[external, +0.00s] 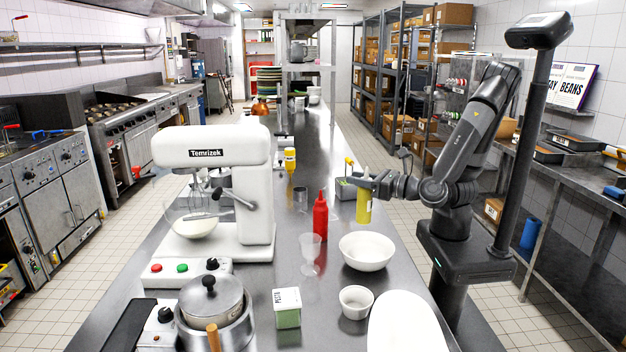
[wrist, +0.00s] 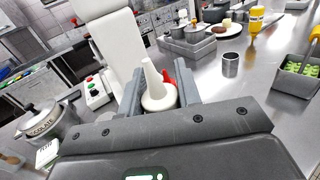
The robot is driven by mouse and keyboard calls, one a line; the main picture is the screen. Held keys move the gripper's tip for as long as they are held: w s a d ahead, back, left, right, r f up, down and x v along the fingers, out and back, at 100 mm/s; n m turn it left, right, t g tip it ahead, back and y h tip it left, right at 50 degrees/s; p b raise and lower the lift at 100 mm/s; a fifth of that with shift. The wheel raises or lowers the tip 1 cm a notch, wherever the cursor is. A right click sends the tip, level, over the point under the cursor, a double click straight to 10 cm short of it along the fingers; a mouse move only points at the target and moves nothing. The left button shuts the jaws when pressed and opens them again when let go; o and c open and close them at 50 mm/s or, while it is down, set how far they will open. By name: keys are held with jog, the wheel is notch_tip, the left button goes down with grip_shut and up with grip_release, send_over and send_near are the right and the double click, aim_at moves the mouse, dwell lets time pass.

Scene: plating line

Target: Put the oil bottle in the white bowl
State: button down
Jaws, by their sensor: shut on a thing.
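The oil bottle (external: 364,208) is yellow and hangs upright in my gripper (external: 365,184), above the steel counter behind the white bowl. My gripper is shut on its upper part. In the wrist view the white pointed cap of the oil bottle (wrist: 158,92) stands between the fingers of my gripper (wrist: 160,88); its body is hidden. The white bowl (external: 366,252) sits on the counter, empty, nearer the external camera than the bottle. The wrist view does not show the bowl.
A red bottle (external: 320,215) and a clear goblet (external: 310,252) stand left of the white bowl. A smaller white bowl (external: 356,301) is in front of it. A steel container (external: 346,190) is behind the oil bottle. A white mixer (external: 240,190) stands left.

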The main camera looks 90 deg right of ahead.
send_over(362, 219)
jog(key=a, duration=0.4)
jog(key=f, duration=0.2)
jog(key=w+f, duration=0.1)
jog(key=f, duration=0.1)
jog(key=shift+a+f, duration=0.1)
jog(key=shift+f, duration=2.15)
jog(key=shift+f, duration=0.15)
jog(key=c, duration=1)
grip_release()
jog(key=shift+c, duration=0.2)
